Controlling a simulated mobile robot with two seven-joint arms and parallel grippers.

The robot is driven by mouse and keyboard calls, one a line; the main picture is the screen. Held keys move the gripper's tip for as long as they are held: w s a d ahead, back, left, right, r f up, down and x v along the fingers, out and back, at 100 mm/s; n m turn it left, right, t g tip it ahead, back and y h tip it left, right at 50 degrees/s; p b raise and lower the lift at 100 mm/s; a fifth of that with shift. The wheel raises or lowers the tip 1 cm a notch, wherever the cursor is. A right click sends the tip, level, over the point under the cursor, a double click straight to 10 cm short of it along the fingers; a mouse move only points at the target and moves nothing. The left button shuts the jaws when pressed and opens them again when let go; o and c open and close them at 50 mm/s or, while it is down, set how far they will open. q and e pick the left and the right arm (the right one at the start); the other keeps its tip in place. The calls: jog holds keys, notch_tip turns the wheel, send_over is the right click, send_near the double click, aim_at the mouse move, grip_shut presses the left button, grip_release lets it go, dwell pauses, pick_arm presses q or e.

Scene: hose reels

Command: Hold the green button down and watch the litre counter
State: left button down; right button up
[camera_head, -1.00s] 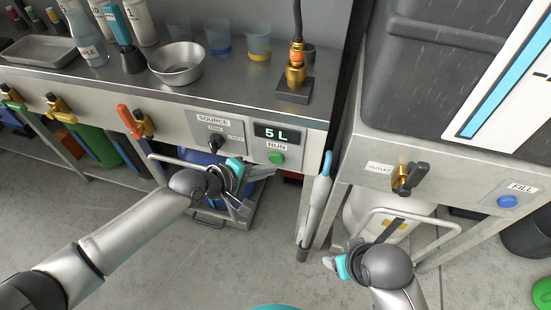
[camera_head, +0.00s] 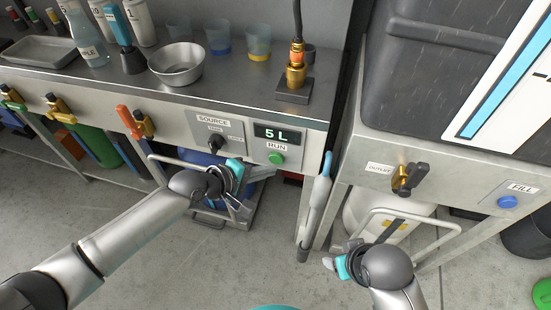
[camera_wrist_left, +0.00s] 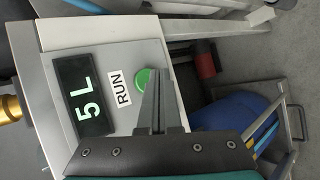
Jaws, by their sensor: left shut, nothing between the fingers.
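The green button (camera_head: 276,158) sits under the RUN label on the panel at the bench front. Above it the litre counter (camera_head: 277,132) reads 5 L. My left gripper (camera_head: 271,171) is shut and empty, its fingertips just below the button. In the left wrist view the green button (camera_wrist_left: 143,77) is partly hidden behind the fingertips (camera_wrist_left: 153,73), and the counter (camera_wrist_left: 84,95) also shows 5 L. I cannot tell whether the tips touch the button. My right gripper (camera_head: 329,263) is low by the right-hand cabinet; its jaw opening is unclear.
A SOURCE selector knob (camera_head: 215,142) is left of the counter. A grey wand with a blue end (camera_head: 318,195) hangs at the bench corner. An outlet valve (camera_head: 408,179) and a blue button (camera_head: 507,202) are on the right cabinet. A metal bowl (camera_head: 176,66) stands on the bench.

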dwell(0.8)
pick_arm(q)
jog(key=shift+w+d, duration=0.15)
jog(key=shift+w, duration=0.25)
jog(key=shift+w+d+r, duration=0.1)
jog(key=shift+w+d, duration=0.05)
jog(key=shift+w, duration=0.45)
dwell(2.4)
dwell(1.0)
jog(key=shift+s, duration=0.1)
jog(key=shift+s+a+p, duration=0.3)
jog(key=shift+s+p, duration=0.25)
jog(key=shift+s, duration=0.35)
